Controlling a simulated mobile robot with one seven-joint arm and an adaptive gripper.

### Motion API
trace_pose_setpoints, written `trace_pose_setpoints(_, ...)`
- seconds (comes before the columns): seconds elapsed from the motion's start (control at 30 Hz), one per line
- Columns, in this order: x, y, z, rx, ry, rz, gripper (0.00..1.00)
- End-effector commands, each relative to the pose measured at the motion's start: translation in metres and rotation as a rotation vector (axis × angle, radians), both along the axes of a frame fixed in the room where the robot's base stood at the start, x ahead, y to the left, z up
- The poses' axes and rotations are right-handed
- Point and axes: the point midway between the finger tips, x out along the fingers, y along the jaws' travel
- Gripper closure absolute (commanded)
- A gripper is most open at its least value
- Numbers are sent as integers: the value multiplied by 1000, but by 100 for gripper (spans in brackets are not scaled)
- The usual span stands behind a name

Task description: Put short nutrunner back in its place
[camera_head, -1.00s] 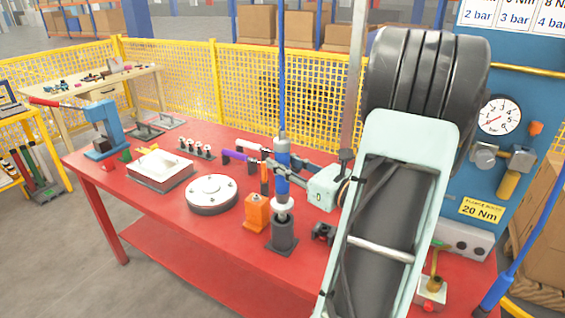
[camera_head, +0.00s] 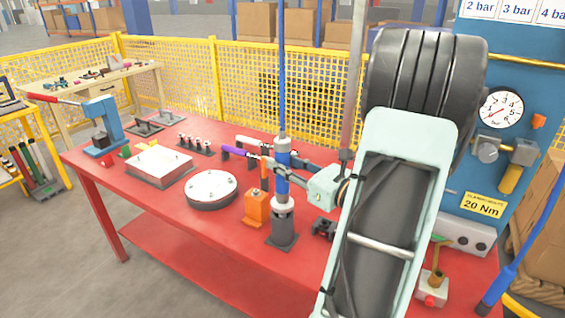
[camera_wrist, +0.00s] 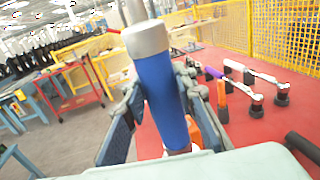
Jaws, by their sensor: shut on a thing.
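The short nutrunner is an upright blue cylinder (camera_head: 283,186) with a grey top and a grey lower end, and a blue hose runs up from it. My gripper (camera_head: 288,170) is shut around its blue body from the right. In the wrist view the fingers (camera_wrist: 160,98) lie on both sides of the blue body (camera_wrist: 158,82), below its grey cap. The lower end is at the top of a dark grey holder (camera_head: 283,235) on the red bench. I cannot tell how far it sits inside. The wrist view hides the lower end.
An orange holder (camera_head: 256,208) stands just left of the dark one. Tools with purple (camera_head: 233,152) and orange handles lie behind. A round plate (camera_head: 212,187), a pale square block (camera_head: 158,163) and a blue press (camera_head: 103,125) stand on the red bench (camera_head: 170,212). The front left bench is free.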

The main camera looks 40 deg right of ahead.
Motion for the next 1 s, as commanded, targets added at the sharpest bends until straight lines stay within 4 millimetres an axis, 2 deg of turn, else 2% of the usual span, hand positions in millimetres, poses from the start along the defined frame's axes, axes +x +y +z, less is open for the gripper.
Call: trace_pose_setpoints(1.0, 0, 0, -17, -1, -5, 0, 100)
